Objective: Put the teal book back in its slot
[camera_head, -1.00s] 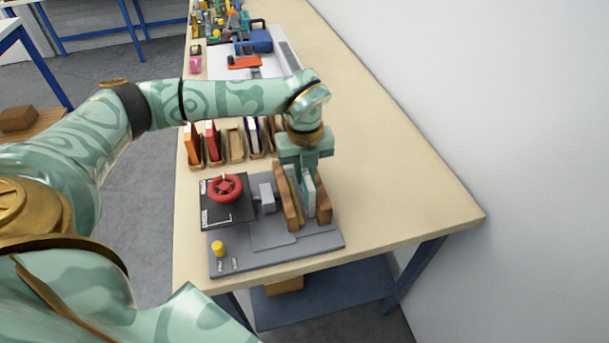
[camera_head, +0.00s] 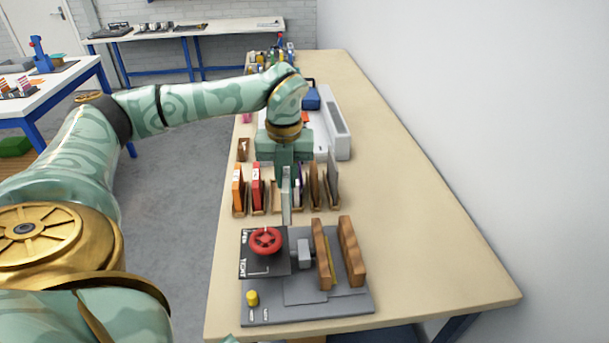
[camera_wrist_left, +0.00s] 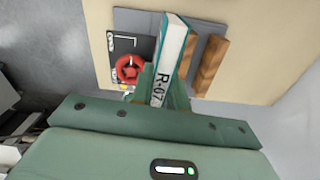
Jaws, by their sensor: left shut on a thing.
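My left gripper (camera_head: 286,172) is shut on the teal book and holds it upright in the air, near the row of wooden book slots. In the head view the book (camera_head: 287,205) shows almost edge-on as a pale strip. In the left wrist view the teal book (camera_wrist_left: 176,42) shows its teal cover and a white spine label reading R-67, partly covered by the fingers. The slot row holds an orange book (camera_head: 238,187), a red book (camera_head: 257,185) and others. A slot (camera_head: 275,200) right of the red book looks empty, but the gripper partly hides this area.
A grey press (camera_head: 300,312) with two wooden jaws (camera_head: 350,250) and a red handwheel (camera_head: 266,241) stands at the front; no book shows between its jaws. A yellow knob (camera_head: 252,297) is at its corner. The table (camera_head: 420,240) is clear to the right.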

